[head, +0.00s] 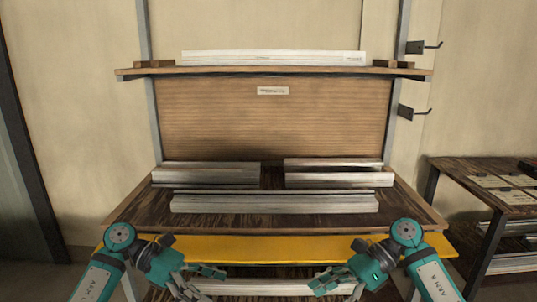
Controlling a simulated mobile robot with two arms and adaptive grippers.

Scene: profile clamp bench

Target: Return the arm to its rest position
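My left gripper (207,283) is low in the head view, in front of the bench's yellow front edge. Its fingers are spread apart with nothing between them. My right gripper (335,284) mirrors it on the right side, also with its fingers apart and empty. Both arms come in from the bottom corners and stay clear of the profiles. On the wooden bench top (150,213) lie a long silver profile stack (275,203) at the front, a shorter stack at the back left (205,174) and another at the back right (333,174).
An upper shelf (150,71) holds a long pale profile (273,57). A ribbed back panel (273,122) stands below it. Two dark hooks stick out at the right post. A side table (490,190) stands at the right. More profiles lie low beneath the bench.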

